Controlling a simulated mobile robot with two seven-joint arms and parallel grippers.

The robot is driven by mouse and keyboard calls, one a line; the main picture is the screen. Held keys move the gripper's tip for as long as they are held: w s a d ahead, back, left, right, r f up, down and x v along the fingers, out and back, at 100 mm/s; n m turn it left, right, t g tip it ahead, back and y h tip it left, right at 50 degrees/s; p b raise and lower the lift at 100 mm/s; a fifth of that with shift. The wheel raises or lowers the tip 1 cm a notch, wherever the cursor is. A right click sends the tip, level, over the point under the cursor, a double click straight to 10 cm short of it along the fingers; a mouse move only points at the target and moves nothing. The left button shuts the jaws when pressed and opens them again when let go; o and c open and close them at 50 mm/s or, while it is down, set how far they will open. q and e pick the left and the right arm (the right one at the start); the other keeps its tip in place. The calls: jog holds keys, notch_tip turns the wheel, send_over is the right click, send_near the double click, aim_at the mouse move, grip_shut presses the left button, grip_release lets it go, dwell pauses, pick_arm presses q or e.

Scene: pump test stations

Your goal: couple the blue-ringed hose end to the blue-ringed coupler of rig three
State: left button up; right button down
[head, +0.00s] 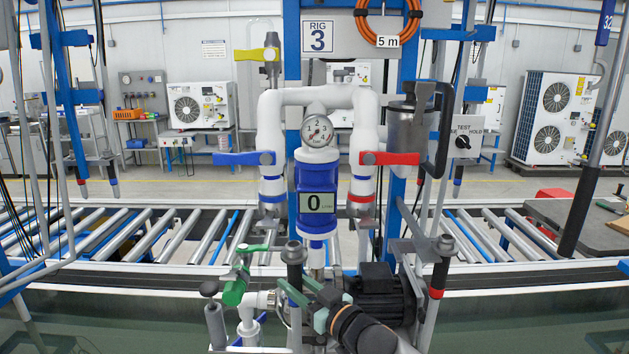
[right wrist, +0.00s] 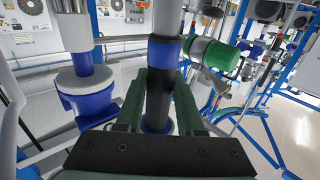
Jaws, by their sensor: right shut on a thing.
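The blue-ringed hose end (head: 294,272) stands upright, dark with a grey tip, at the lower middle of the head view, left of the pump. My right gripper (head: 305,300) comes in from the lower right with green fingers shut on it. In the right wrist view the blue ring (right wrist: 163,52) shows just beyond the fingers (right wrist: 160,112), around the dark hose. The blue-ringed coupler (head: 272,195) hangs under the blue lever on the left leg of rig three's white pipe, above and left of the hose end, apart from it. My left gripper is not in view.
A red-ringed coupler (head: 361,196) hangs under the red lever (head: 389,158). A red-ringed hose end (head: 440,265) stands at the right. The blue meter (head: 318,205) and gauge (head: 317,130) sit between the couplers. A green valve handle (head: 236,285) and a black pump (head: 380,295) are close to my gripper.

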jog(key=w+a+r+n+g+y, duration=0.1)
jog(key=w+a+r, duration=0.2)
jog(key=a+r, duration=0.1)
jog(key=shift+w+r+g+y+p, duration=0.25)
jog(key=shift+w+g+y+p, duration=0.05)
jog(key=shift+w+p, duration=0.1)
dwell(0.7)
jog(key=shift+p, duration=0.4)
dwell(0.9)
jog(key=shift+r+p, duration=0.75)
jog(key=shift+r, duration=0.05)
dwell(0.7)
jog(key=shift+r, duration=0.6)
dwell(1.2)
